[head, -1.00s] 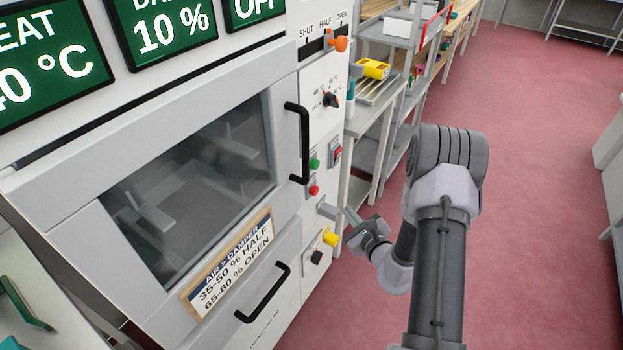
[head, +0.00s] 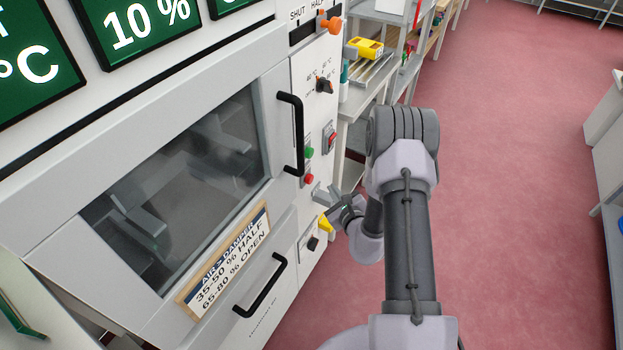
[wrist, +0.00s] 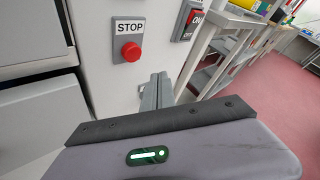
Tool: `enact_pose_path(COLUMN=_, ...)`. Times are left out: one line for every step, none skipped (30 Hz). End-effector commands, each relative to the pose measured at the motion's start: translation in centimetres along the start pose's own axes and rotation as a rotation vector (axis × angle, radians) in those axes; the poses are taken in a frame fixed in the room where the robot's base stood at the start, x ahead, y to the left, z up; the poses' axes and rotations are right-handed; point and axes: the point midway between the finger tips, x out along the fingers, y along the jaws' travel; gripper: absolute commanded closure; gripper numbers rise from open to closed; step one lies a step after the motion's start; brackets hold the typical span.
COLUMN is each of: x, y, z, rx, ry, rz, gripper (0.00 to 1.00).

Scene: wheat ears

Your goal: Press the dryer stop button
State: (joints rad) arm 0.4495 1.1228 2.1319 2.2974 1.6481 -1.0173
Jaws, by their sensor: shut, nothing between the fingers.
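The dryer's red stop button (head: 308,179) is on the right-hand control strip, below a green button (head: 309,153). In the wrist view the round red stop button (wrist: 131,52) stands out from a grey plate under a STOP label (wrist: 130,28). My gripper (head: 322,194) is in front of the panel, just below and right of the stop button. In the wrist view its fingers (wrist: 157,90) are shut and empty, below and right of the button. They look apart from the button; the depth gap to the panel is unclear.
A red rocker switch (head: 331,137) sits right of the buttons, and a yellow knob (head: 325,224) below my gripper. A black door handle (head: 293,133) juts out at the left. A shelf table (head: 362,95) stands behind the dryer. Red floor is open at right.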

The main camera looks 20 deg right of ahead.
Motion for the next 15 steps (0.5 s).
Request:
enact_pose_path(x=0.5, y=0.4, z=0.5, rx=-0.001, ry=-0.001, rz=0.002, gripper=1.00)
enact_pose_path(x=0.8, y=0.7, z=0.7, rx=0.000, ry=-0.002, rz=0.003, gripper=1.00)
enact_pose_path(x=1.1, y=0.9, z=0.9, rx=0.000, ry=-0.001, rz=0.001, gripper=1.00)
enact_pose_path(x=1.4, y=1.1, z=1.1, rx=-0.001, ry=-0.001, rz=0.002, gripper=1.00)
enact_pose_path(x=1.6, y=1.3, z=1.2, rx=-0.001, ry=-0.001, rz=0.001, gripper=1.00)
enact_pose_path(x=1.9, y=1.4, z=1.4, rx=-0.001, ry=0.000, rz=0.001, gripper=1.00)
enact_pose_path(x=2.1, y=1.6, z=1.6, rx=-0.001, ry=-0.001, rz=0.002, gripper=1.00)
enact_pose_path(x=2.2, y=1.7, z=1.7, rx=0.000, ry=-0.001, rz=0.001, gripper=1.00)
enact_pose_path(x=2.4, y=1.8, z=1.8, rx=0.001, ry=0.000, rz=0.001, gripper=1.00)
enact_pose_path(x=2.5, y=1.9, z=1.8, rx=0.001, ry=0.000, rz=0.000, gripper=1.00)
enact_pose_path(x=2.6, y=1.9, z=1.9, rx=0.001, ry=0.000, rz=0.000, gripper=1.00)
enact_pose_path(x=2.6, y=2.0, z=1.9, rx=0.001, ry=0.000, rz=0.000, gripper=1.00)
enact_pose_path(x=2.7, y=2.0, z=2.0, rx=0.002, ry=0.000, rz=0.000, gripper=1.00)
enact_pose_path(x=2.7, y=2.0, z=2.0, rx=0.002, ry=0.000, rz=0.000, gripper=1.00)
enact_pose_path(x=2.7, y=2.0, z=2.0, rx=0.002, ry=0.000, rz=0.000, gripper=1.00)
